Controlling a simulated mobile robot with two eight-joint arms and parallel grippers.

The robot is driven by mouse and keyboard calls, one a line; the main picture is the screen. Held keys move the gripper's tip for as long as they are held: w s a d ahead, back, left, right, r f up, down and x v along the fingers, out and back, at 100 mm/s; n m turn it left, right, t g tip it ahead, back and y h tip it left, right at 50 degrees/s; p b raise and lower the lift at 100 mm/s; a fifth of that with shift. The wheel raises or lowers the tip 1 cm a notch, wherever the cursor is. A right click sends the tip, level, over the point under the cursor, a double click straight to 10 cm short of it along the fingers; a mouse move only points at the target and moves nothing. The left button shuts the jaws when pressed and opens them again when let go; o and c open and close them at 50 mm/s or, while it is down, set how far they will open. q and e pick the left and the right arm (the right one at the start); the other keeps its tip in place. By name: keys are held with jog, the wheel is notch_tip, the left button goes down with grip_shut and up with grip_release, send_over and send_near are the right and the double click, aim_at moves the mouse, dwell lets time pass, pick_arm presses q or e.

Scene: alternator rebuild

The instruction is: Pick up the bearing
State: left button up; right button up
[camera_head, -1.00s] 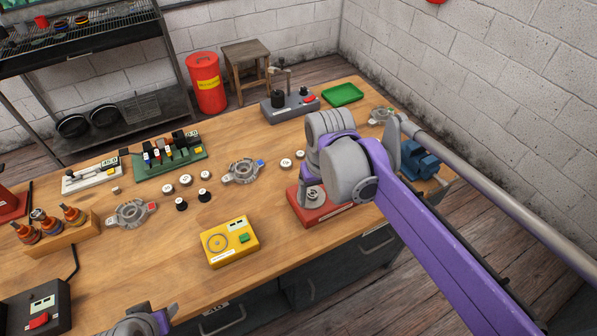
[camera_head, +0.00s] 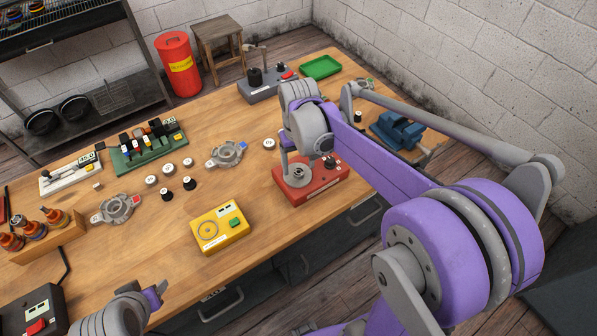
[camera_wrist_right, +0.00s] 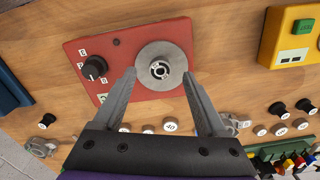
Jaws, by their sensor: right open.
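A red tester box (camera_head: 325,187) on the bench carries a round grey metal disc (camera_head: 298,177) with a ringed, bearing-like hub (camera_wrist_right: 160,70) at its centre. Whether the hub is a separate bearing I cannot tell.
A black knob (camera_wrist_right: 93,67) stands on the red box. A yellow box (camera_head: 219,227), small round labelled pieces (camera_head: 169,169) and grey housings (camera_head: 226,153) lie to the left. A blue vise (camera_head: 397,130) is at the right. The bench front between is clear.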

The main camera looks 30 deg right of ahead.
notch_tip(320, 180, down, 2)
jog(key=shift+c, duration=0.2)
grip_shut()
